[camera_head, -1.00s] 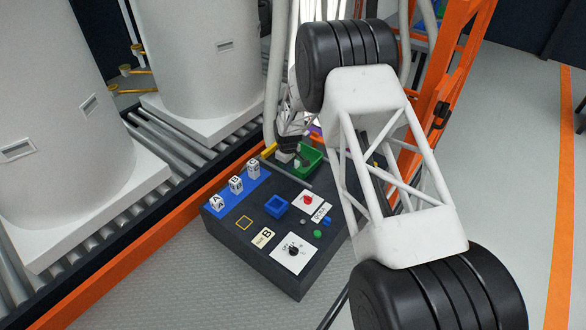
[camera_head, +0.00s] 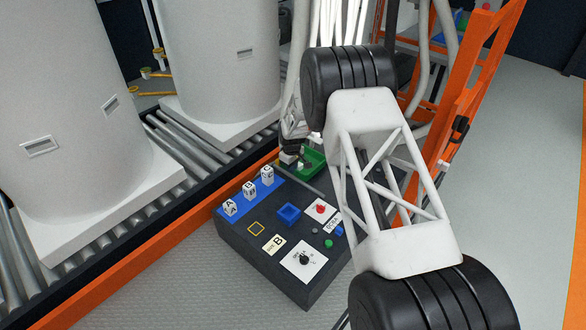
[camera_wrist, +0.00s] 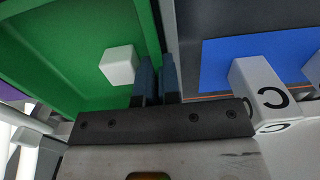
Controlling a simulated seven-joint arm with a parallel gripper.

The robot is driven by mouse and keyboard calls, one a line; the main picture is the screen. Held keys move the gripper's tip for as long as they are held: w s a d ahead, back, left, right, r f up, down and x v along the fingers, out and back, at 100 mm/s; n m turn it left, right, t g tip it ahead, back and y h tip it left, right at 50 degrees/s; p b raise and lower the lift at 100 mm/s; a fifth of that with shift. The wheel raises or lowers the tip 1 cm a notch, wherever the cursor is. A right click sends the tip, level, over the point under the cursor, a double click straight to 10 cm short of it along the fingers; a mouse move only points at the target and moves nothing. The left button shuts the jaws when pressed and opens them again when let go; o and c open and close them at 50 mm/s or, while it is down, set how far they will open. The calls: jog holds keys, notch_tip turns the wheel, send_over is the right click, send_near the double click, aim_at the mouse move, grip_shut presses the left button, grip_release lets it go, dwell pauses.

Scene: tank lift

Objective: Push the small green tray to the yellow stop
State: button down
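The small green tray (camera_head: 314,158) is at the far end of the dark console, partly hidden by my arm. In the wrist view the green tray (camera_wrist: 60,55) fills the upper left, with a white cube (camera_wrist: 119,65) inside it. My gripper (camera_wrist: 157,75) has its two dark fingers close together at the tray's right wall, with a thin gap between them. I cannot tell whether they touch the wall. In the head view my gripper (camera_head: 298,162) is at the tray's left side. A small yellow piece (camera_head: 278,163) shows left of the tray; I cannot tell if it is the stop.
Lettered white blocks A (camera_head: 230,207), B (camera_head: 249,190) and C (camera_head: 267,173) stand on a blue strip. C also shows right of my fingers in the wrist view (camera_wrist: 262,88). A blue square holder (camera_head: 289,214), knob (camera_head: 304,259) and red button (camera_head: 320,209) are nearer on the console.

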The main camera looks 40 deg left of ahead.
jog(key=c, duration=1.2)
grip_release()
jog(key=shift+c, duration=0.2)
jog(key=shift+r, duration=0.15)
jog(key=shift+r, duration=3.75)
jog(key=shift+d+r, duration=0.1)
